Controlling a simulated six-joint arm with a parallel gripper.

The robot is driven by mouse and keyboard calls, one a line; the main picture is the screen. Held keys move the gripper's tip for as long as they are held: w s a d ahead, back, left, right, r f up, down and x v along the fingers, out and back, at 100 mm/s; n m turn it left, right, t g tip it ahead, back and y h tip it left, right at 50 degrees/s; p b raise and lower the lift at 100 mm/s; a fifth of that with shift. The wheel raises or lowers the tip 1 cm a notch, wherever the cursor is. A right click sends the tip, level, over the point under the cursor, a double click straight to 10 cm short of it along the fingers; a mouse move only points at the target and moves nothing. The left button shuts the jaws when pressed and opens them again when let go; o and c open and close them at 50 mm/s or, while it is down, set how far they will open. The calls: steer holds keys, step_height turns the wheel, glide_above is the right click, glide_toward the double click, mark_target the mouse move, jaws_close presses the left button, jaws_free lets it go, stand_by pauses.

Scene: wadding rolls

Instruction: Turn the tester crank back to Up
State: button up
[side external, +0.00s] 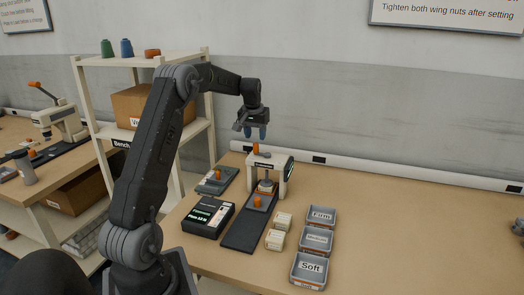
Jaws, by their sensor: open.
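Another orange knob (257,202) is lower, on the dark base. My gripper (256,134) points down with blue fingertips apart and empty. In the picture it is just above the top orange knob, with no clear contact.
A black box with a green display (208,216) and a grey device (216,181) stand left of the tester. Pale blocks (275,239) and trays marked Firm (321,216), Medium (316,239) and Soft (309,268) are to the right.

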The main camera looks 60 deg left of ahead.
mark_target(256, 144)
steer(key=shift+w+f, duration=0.1)
steer(key=shift+f, duration=2.2)
steer(key=shift+c, duration=0.3)
steer(key=c, duration=0.6)
steer(key=shift+s+d, duration=0.3)
steer(key=shift+d, duration=0.3)
steer(key=shift+s+d, duration=0.25)
steer(key=shift+d, duration=0.35)
steer(key=shift+w+d, duration=0.25)
steer(key=shift+d, duration=1.05)
